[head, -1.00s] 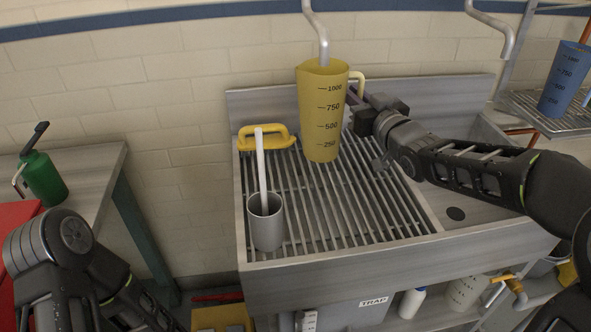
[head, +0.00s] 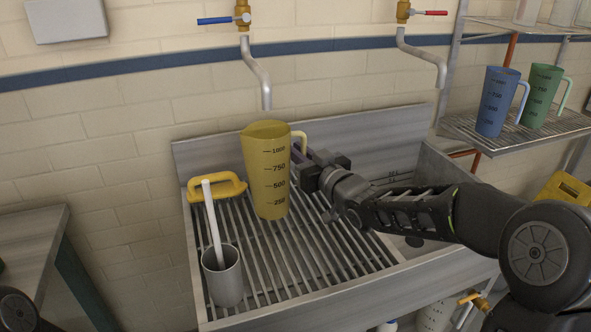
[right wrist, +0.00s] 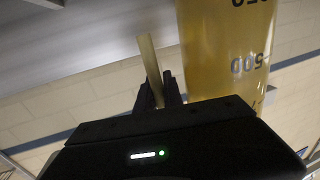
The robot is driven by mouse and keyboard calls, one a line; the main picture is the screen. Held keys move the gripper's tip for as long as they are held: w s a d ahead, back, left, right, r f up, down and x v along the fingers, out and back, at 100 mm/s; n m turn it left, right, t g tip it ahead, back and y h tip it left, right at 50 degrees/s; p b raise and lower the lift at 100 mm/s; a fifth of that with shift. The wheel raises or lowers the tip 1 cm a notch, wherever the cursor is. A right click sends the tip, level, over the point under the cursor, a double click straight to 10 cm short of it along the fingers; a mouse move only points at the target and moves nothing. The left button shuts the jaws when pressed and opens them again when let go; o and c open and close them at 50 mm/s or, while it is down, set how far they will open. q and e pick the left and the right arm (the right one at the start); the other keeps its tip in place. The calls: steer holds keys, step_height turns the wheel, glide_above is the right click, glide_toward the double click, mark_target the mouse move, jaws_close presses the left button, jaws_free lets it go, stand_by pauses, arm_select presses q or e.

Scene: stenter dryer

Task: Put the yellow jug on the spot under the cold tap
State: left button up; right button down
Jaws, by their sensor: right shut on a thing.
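The yellow jug (head: 264,172) is upright over the slatted rack of the sink, below the spout (head: 258,75) of the tap with the blue lever (head: 215,20). I cannot tell whether its base touches the slats. My right gripper (head: 301,158) comes from the right and is shut on the jug's handle. In the right wrist view the handle (right wrist: 150,62) is between the fingers (right wrist: 160,95), beside the jug's body (right wrist: 225,50). Any mark under the jug is hidden. My left gripper is out of view.
A red-lever tap (head: 430,13) is to the right. Blue (head: 494,100) and green (head: 541,95) jugs stand on a wire shelf.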

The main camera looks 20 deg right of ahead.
steer(key=shift+f, duration=1.9)
steer(key=shift+f+b, duration=0.15)
steer(key=shift+b, duration=0.15)
steer(key=c, duration=1.5)
jaws_free()
steer(key=v, duration=1.2)
steer(key=shift+r+b, duration=0.3)
